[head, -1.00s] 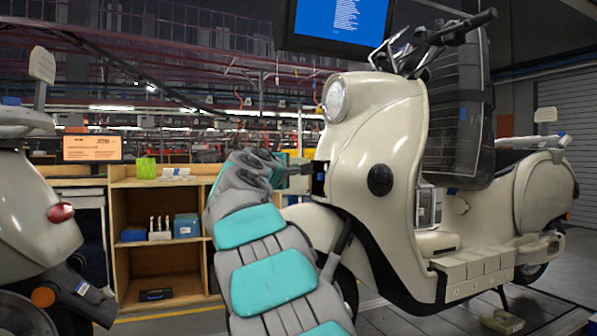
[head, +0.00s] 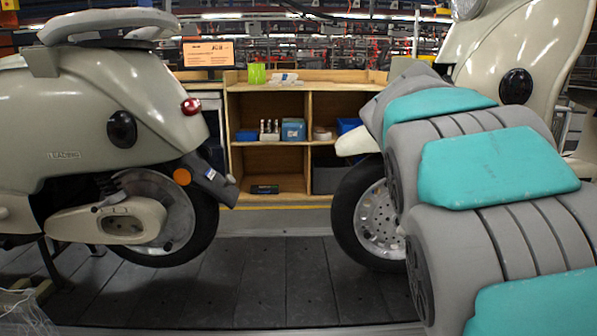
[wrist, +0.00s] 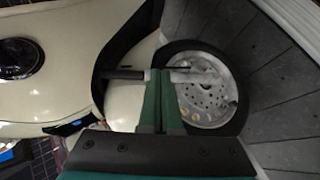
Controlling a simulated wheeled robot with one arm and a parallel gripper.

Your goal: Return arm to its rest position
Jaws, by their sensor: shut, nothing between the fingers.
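My gripper (wrist: 161,80) shows in the wrist view with its two green fingers side by side, shut and empty. Beyond the fingers in that view is the front wheel (wrist: 208,95) of a cream scooter. In the head view my arm, grey with teal pads, fills the right side and hides my gripper. The right scooter (head: 515,50) stands behind my arm, partly covered by it. Its front wheel (head: 372,222) shows just left of the arm. In the wrist view the cream body (wrist: 50,100) fills the left side.
Another cream scooter (head: 95,95) stands at the left on the slatted conveyor (head: 270,285). A wooden shelf (head: 308,158) with small boxes stands behind, between the scooters. The floor strip between the two scooters is clear.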

